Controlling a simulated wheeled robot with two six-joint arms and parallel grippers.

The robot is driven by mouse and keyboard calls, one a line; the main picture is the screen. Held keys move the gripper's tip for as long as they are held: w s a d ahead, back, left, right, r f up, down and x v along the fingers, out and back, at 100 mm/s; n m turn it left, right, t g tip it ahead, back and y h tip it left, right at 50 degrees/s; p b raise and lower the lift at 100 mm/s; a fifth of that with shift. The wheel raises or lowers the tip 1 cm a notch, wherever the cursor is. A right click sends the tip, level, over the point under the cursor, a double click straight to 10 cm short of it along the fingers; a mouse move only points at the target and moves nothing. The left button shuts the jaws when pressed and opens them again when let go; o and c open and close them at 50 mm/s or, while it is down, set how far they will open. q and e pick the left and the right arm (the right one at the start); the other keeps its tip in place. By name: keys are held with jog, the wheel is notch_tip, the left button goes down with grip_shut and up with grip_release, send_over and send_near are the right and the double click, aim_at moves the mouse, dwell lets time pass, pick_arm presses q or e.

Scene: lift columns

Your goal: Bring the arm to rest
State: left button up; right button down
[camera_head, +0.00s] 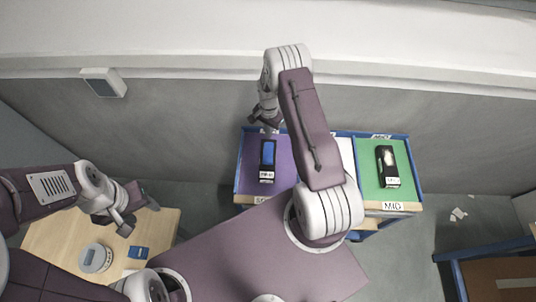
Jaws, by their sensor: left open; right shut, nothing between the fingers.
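My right arm reaches up over the middle of the head view and bends down at its far end. Its gripper (266,127) is shut and empty, near the far edge of the purple panel (247,172). My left arm comes in from the left, and its gripper (140,217) is open and empty above the wooden table (53,235). Part of the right gripper is hidden by its own wrist.
A blue-framed bench carries a black device with a blue face (268,154) and another black device (387,166) on a green panel (402,187). A round grey device (95,258) and a blue item (138,252) lie on the wooden table. Another blue-framed table (455,272) stands lower right.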

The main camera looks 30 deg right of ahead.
dwell(0.3)
jog(key=w+a+r+n+t+b, duration=0.1)
jog(key=w+a+r+t+b, duration=0.15)
jog(key=w+b, duration=0.35)
jog(key=s+a+r+n+b, duration=0.25)
jog(key=s+a+b, duration=0.2)
jog(key=b, duration=0.25)
jog(key=s+a+f+n+b, duration=0.1)
jog(key=s+n, duration=0.3)
jog(key=s, duration=0.6)
jog(key=s+a+f+n+g+b, duration=0.1)
jog(key=s+a+n+b, duration=0.2)
jog(key=s, duration=0.7)
jog(key=shift+n+b, duration=0.45)
jog(key=shift+n, duration=0.4)
jog(key=shift+f, duration=0.1)
